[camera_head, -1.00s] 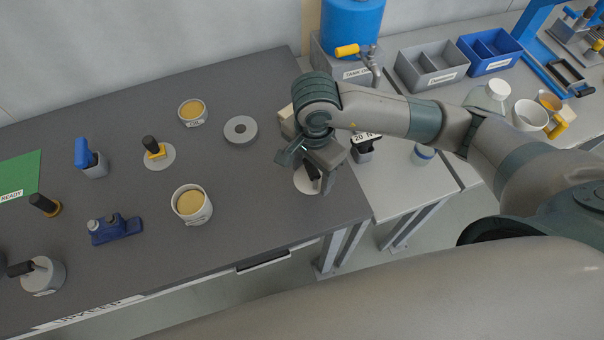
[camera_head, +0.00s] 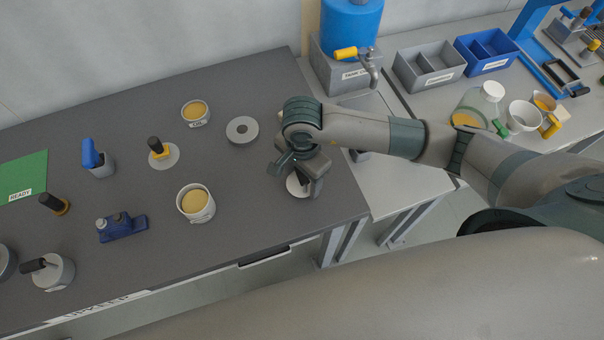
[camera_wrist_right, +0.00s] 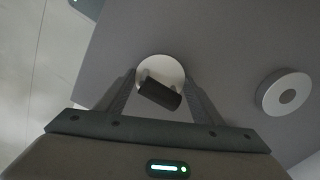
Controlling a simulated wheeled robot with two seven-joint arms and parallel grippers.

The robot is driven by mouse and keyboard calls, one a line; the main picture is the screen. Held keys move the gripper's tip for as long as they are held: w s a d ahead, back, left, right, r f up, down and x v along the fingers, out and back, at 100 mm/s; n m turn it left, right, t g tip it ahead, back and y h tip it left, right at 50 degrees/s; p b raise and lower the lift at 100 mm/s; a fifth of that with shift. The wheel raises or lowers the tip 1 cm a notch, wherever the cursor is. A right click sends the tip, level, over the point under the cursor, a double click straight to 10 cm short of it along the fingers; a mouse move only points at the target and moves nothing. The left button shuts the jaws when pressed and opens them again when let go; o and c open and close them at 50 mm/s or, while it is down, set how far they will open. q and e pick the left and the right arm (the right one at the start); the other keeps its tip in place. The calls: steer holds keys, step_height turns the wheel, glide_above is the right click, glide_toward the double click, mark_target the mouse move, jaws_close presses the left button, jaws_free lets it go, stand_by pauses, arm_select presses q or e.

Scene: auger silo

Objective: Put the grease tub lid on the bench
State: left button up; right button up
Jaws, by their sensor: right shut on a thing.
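My right gripper (camera_head: 299,180) is shut on the dark handle of a pale round lid (camera_head: 293,187). It is over the right end of the dark grey bench (camera_head: 250,210), near its front right corner. In the right wrist view the pale lid (camera_wrist_right: 160,67) shows beyond the tilted black handle (camera_wrist_right: 160,95), between the fingers (camera_wrist_right: 160,84). I cannot tell whether the lid touches the bench top. An open tub with yellowish contents (camera_head: 196,203) stands to the left, its label unreadable. My left gripper is not in view.
An open tub labelled OIL (camera_head: 195,113), a grey ring (camera_head: 242,130) and a disc with a black-and-yellow handle (camera_head: 163,155) are on the bench. A blue tool (camera_head: 122,227) lies left. Clear bench lies between the front tub and my gripper.

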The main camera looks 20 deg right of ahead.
steer(key=shift+f, duration=0.2)
steer(key=shift+f+b, duration=0.1)
steer(key=shift+b, duration=0.2)
steer(key=o, duration=1.2)
steer(key=shift+o, duration=0.2)
steer(key=shift+r+p, duration=0.25)
steer(key=shift+p, duration=0.1)
steer(key=shift+r+b, duration=0.25)
steer(key=shift+b, duration=0.05)
step_height(320, 180, up, 10)
steer(key=b, duration=0.2)
steer(key=shift+f+b, duration=0.15)
steer(key=shift+b, duration=0.15)
steer(key=shift+r, duration=0.8)
